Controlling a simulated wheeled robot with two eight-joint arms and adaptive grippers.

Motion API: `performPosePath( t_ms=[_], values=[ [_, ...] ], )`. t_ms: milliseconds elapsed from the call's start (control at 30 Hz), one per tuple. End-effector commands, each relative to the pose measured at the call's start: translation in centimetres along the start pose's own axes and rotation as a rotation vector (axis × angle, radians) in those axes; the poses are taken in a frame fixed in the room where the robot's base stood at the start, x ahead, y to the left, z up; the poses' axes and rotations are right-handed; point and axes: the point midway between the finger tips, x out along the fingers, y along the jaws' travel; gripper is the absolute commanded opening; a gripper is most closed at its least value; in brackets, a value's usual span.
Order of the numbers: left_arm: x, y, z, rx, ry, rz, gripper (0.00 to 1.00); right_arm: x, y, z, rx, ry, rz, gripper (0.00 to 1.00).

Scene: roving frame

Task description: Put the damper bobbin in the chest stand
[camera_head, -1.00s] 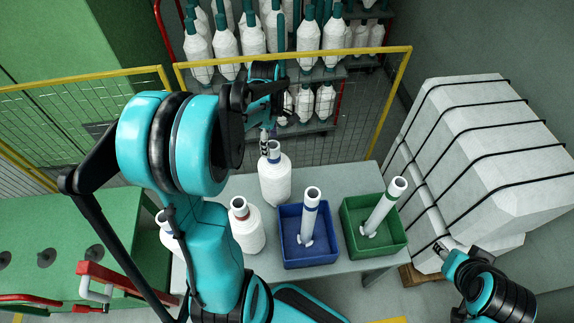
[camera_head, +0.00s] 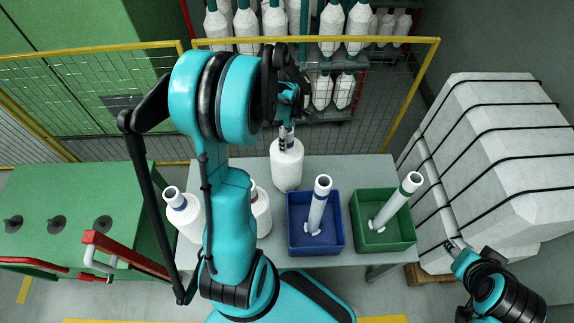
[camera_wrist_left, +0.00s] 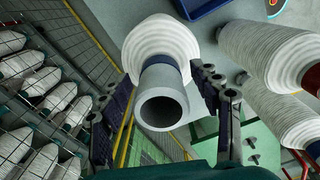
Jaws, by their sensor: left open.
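A white yarn bobbin (camera_head: 287,168) stands upright at the back of the grey table. My left gripper (camera_head: 287,138) is open above it, at its tube top. In the left wrist view the bobbin's grey tube (camera_wrist_left: 162,98) points at the camera between the spread fingers of the left gripper (camera_wrist_left: 165,110). Two more bobbins stand at the table's left: one (camera_head: 183,212) with a blue band, one (camera_head: 262,212) partly behind my arm. No label shows which is the damper bobbin or the chest stand. My right gripper (camera_head: 453,245) is at lower right, its jaws unclear.
A blue bin (camera_head: 318,248) and a green bin (camera_head: 385,240) on the table each hold a bare tube. A yellow-railed mesh fence (camera_head: 310,42) and a bobbin rack stand behind. A green bench (camera_head: 80,215) is at left, a strapped white bale (camera_head: 500,160) at right.

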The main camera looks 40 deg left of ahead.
Motion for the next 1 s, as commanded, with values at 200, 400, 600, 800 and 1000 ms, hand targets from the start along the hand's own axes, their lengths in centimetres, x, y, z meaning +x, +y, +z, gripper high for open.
performPosePath(
  t_ms=[200,400,600,800,1000],
  values=[
    [-0.1,0.0,0.0,0.000,0.000,0.000,0.21,0.0,0.0,0.0,0.000,0.000,0.000,0.40],
    [-0.1,0.0,0.0,0.000,0.000,0.000,0.00,0.0,0.0,0.0,0.000,0.000,0.000,0.40],
    [-0.2,0.0,0.0,0.000,0.000,0.000,0.00,-0.1,0.0,0.0,0.000,0.000,0.000,0.40],
    [-2.4,0.0,0.0,0.000,0.000,0.000,0.00,-0.6,0.0,-0.5,0.000,0.000,0.000,0.40],
    [-6.3,0.0,0.0,0.000,0.000,0.000,0.00,-1.5,0.0,-1.1,0.000,0.000,0.000,0.40]
  ],
)
